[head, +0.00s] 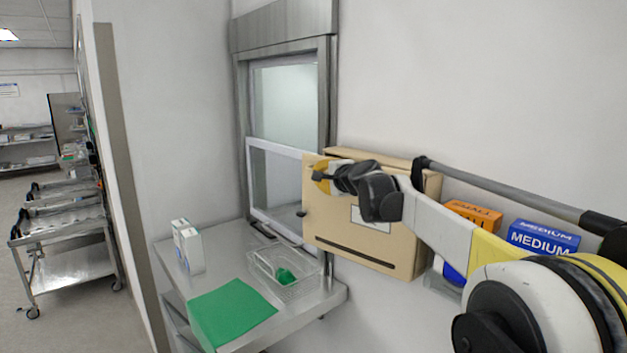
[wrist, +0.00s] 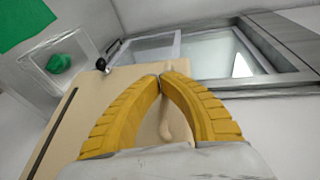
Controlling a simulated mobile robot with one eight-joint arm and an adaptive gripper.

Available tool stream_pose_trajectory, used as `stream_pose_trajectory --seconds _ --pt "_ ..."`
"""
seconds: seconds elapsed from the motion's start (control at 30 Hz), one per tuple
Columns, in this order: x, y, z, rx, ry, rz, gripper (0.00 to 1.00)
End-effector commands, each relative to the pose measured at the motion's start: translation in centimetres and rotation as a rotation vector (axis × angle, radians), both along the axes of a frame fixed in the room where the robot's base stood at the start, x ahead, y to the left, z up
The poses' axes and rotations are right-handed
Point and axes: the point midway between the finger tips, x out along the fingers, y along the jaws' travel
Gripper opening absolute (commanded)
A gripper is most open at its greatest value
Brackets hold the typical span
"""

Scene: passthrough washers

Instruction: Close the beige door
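The beige door (head: 345,243) is the front panel of a beige wall box (head: 428,200), with a dark slot, a white label and a small dark knob at its left edge. Its left edge seems to stand out from the box, so it looks partly open; how far is unclear. In the wrist view the door (wrist: 110,90) lies below my fingers, with the knob (wrist: 101,65) at upper left. My gripper (head: 321,177) is by the door's upper left part; contact cannot be told. Its yellow fingertips (wrist: 161,77) meet, and a beige elongated shape shows between the fingers, apparently ungripped.
A steel shelf (head: 230,262) below holds a clear basket (head: 300,283) with a green item, a green cloth (head: 230,312) and white boxes (head: 188,246). A pass-through window (head: 285,110) is behind. Orange (head: 474,214) and blue (head: 543,237) boxes stand right, near my arm.

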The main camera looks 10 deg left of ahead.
Motion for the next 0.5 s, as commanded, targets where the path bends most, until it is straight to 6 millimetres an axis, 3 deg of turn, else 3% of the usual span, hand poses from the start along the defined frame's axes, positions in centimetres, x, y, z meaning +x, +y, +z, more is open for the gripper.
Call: stream_pose_trajectory --seconds 0.2,0.5 --pt "3.6 -1.0 0.2 -0.001 -0.001 -0.029 0.0" --pt "5.9 -2.0 0.0 0.0 0.0 -0.118 0.0"
